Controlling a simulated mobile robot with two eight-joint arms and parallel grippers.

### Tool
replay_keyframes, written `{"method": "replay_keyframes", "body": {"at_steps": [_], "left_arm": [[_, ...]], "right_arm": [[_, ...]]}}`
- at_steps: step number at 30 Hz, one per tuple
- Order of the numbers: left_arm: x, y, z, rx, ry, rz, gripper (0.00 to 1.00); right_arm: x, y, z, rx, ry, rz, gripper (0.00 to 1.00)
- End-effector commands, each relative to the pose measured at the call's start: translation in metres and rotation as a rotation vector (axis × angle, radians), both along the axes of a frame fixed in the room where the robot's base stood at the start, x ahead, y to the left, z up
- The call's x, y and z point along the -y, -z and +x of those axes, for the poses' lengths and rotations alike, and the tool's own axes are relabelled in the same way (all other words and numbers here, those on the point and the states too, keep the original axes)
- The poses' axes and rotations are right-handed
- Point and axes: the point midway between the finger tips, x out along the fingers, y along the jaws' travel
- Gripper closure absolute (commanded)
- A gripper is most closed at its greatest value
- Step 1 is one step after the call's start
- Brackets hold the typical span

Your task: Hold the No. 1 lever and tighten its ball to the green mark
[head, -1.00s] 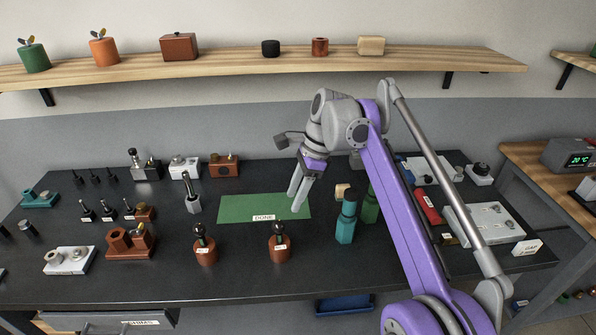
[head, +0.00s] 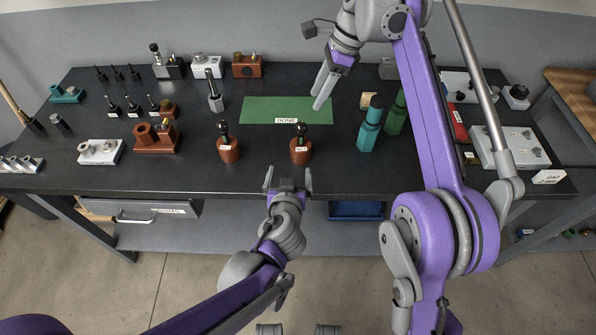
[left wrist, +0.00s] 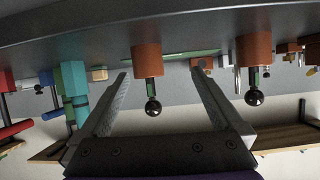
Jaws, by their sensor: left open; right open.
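Two levers stand near the table's front edge, each a brown round base with an upright stem and black ball: a left lever (head: 228,152) and a right lever (head: 300,152). Their small white labels are too small to read, so I cannot tell which is No. 1. The upside-down left wrist view shows the right lever (left wrist: 147,62) between my finger lines and the left lever (left wrist: 253,52) outside them; green shows on both stems. My left gripper (head: 288,178) is open and empty, just in front of the right lever. My right gripper (head: 322,90) is open above the green mat.
The green mat (head: 262,112) marked DONE lies behind the levers. A brown block fixture (head: 155,138) and a small upright grey tool (head: 214,95) stand to the left. A drawer (head: 140,210) hangs below the table.

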Motion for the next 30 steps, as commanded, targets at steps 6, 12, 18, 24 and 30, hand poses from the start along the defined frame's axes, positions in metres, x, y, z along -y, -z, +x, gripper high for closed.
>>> {"method": "replay_keyframes", "body": {"at_steps": [6,12,18,24,30], "left_arm": [[0.023,0.001,0.009,0.042,0.036,-0.022,0.0],[0.023,0.012,0.034,0.043,0.034,-0.021,0.0],[0.025,0.026,0.068,0.042,0.034,-0.022,0.0],[0.027,0.036,0.093,0.042,0.035,-0.022,0.0],[0.028,0.041,0.104,0.042,0.035,-0.021,0.0]], "right_arm": [[0.0,0.0,0.0,0.0,0.0,0.0,0.5],[0.0,0.0,0.0,0.0,0.0,0.0,0.5],[0.0,0.0,0.0,0.0,0.0,0.0,0.5],[0.0,0.0,0.0,0.0,0.0,0.0,0.5],[0.0,0.0,0.0,0.0,0.0,0.0,0.5]]}}
